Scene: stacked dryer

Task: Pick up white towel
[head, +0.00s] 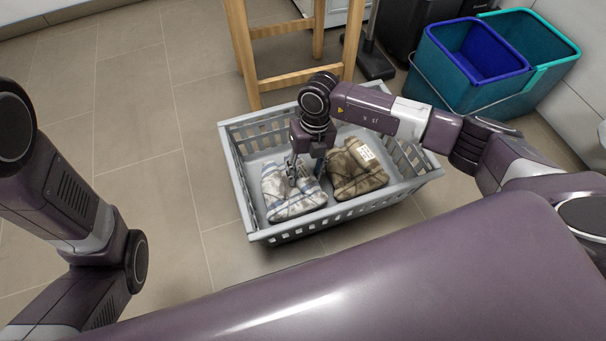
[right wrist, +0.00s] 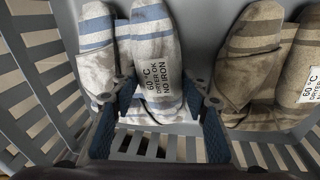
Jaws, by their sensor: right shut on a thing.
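The white towel (head: 292,202), with blue stripes, lies folded in the left part of the grey laundry basket (head: 262,236). My right gripper (head: 305,172) reaches down into the basket over this towel's right side. In the right wrist view, the white towel (right wrist: 152,48) shows a printed care label, and the two fingers of my right gripper (right wrist: 161,103) stand on either side of its labelled part, shut on it. The towel still rests in the basket. My left arm shows at the left of the head view, but its gripper is out of sight.
A brown striped towel (head: 352,172) with a white label lies right of the white one in the basket. A wooden stool (head: 243,55) stands just behind the basket. A teal and blue bucket (head: 460,68) stands at the back right. The tiled floor at left is clear.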

